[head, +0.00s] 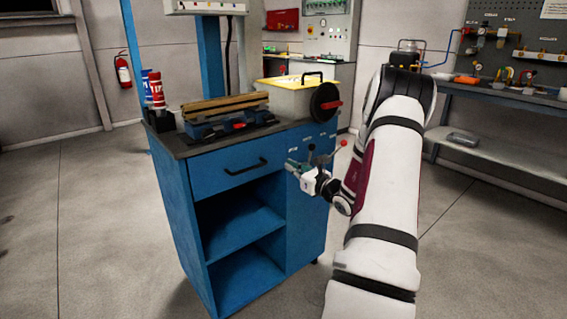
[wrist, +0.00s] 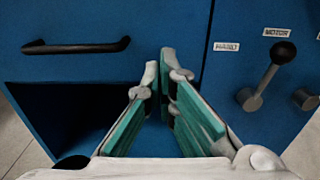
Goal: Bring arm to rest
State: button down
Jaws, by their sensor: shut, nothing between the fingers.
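My gripper (head: 292,165) is in front of the blue cabinet (head: 217,210) in the head view, with my arm reaching forward from the lower right. In the wrist view my gripper (wrist: 161,75) has its teal-padded fingers shut at the tips with nothing between them. The fingertips point at the cabinet front, near the edge between the drawer and the side panel. They look apart from the black drawer handle (wrist: 77,46) and from the black-knobbed lever (wrist: 267,77) to their right.
Labels "HAND" and "MOTOR" (wrist: 281,31) mark the lever panel. A red-knobbed lever (head: 342,144) stands beside my gripper. A workbench (head: 500,97) is at right. Floor is clear at left.

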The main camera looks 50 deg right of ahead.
jog(key=v, duration=0.5)
jog(key=shift+s+a+p, duration=0.1)
jog(key=shift+s+p, duration=0.2)
jog(key=shift+p, duration=0.1)
